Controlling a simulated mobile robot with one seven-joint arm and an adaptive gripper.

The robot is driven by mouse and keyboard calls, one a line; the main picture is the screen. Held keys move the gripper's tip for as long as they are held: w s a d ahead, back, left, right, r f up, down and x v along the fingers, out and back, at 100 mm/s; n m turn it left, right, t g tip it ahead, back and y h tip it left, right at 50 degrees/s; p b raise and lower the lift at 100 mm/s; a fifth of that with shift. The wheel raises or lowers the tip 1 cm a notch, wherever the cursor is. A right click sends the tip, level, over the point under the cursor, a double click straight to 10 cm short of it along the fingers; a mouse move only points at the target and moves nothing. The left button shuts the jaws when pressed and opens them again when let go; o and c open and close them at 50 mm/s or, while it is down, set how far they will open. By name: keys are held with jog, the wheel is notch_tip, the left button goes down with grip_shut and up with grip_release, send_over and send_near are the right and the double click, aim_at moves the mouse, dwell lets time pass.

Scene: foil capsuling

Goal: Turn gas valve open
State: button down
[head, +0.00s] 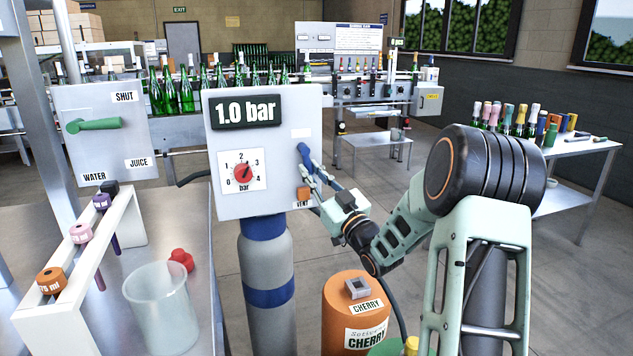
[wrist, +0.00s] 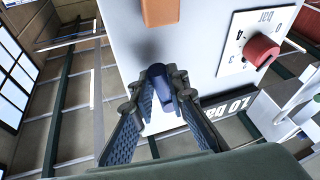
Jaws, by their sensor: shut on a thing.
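The gas panel (head: 222,165) is a pale box with a display reading 1.0 bar. It stands above a grey and blue gas cylinder (head: 266,272). The gas valve is a blue lever (head: 304,154) on the panel's right side, pointing down and slightly right in the head view. My gripper (head: 311,176) is at the lever's lower part. In the wrist view, the blue lever (wrist: 160,86) lies between the fingertips of my gripper (wrist: 167,78), which are closed on it. The lever's lower end is partly hidden by the fingers.
An orange block (head: 303,193) labelled VENT sits below the lever, close to my gripper. A red pressure knob (head: 243,173) is on the panel's left. An orange CHERRY container (head: 350,312) stands below my arm. A clear beaker (head: 160,310) stands on the bench at left.

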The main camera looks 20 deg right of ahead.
jog(key=shift+a+f+m+t+h+b, duration=0.1)
jog(key=shift+a+m+t+h+b, duration=0.2)
jog(key=shift+m, duration=0.45)
jog(key=shift+a+f+m+t+h+b, duration=0.1)
jog(key=shift+a+m+h+b, duration=0.15)
jog(key=shift+m+h+b, duration=0.35)
jog(key=shift+r+m+y, duration=0.1)
jog(key=shift+m+y, duration=0.2)
jog(key=shift+m, duration=0.05)
jog(key=c, duration=1.9)
grip_release()
jog(key=v, duration=1.2)
jog(key=shift+a, duration=0.1)
